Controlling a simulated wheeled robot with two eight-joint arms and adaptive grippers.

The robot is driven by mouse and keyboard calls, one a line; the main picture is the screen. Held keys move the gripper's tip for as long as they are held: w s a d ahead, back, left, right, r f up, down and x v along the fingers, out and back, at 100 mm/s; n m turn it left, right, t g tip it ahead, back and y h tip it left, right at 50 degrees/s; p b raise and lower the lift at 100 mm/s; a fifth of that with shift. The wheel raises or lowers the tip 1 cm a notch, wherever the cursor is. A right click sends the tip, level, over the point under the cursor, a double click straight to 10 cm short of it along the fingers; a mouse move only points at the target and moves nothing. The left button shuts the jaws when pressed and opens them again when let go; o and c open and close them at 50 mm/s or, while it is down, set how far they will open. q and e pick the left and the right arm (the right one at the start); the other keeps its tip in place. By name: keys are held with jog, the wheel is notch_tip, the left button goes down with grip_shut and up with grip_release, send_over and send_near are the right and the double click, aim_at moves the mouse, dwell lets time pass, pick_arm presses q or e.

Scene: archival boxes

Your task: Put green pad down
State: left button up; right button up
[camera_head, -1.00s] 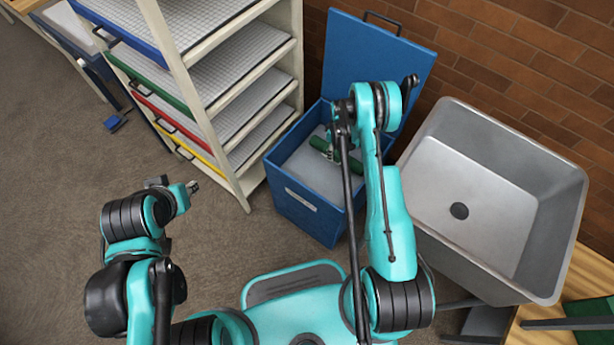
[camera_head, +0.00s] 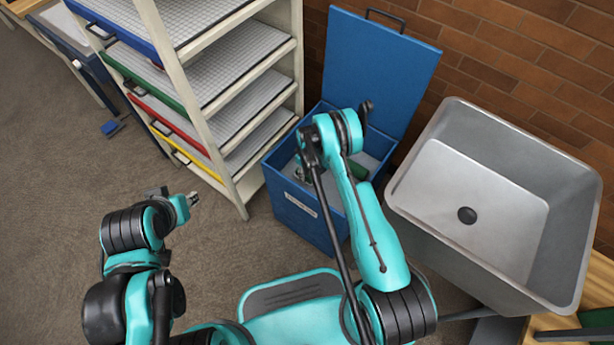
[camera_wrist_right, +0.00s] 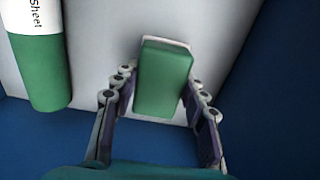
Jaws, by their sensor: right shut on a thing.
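In the right wrist view a green pad (camera_wrist_right: 163,80) with a pale edge sits between the fingers of my right gripper (camera_wrist_right: 158,88), which is shut on it. Below lies the pale floor of the blue box (camera_head: 297,207); I cannot tell whether the pad touches it. In the head view my right gripper (camera_head: 302,172) is inside the open box, near its left side, mostly hidden by my arm. My left gripper (camera_head: 190,198) is over the bare floor left of the box; its jaws are too small to read.
A green roll with a white "Sheet" label (camera_wrist_right: 40,70) lies in the box, left of the pad. The blue lid (camera_head: 380,65) stands open behind. A shelf rack (camera_head: 205,100) with coloured edges is on the left, a grey sink (camera_head: 490,200) on the right.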

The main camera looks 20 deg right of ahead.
notch_tip(320, 180, down, 2)
jog(key=shift+f+b, duration=0.1)
jog(key=shift+b, duration=0.2)
pick_arm(q)
jog(key=shift+f, duration=0.55)
pick_arm(e)
jog(key=o, duration=1.1)
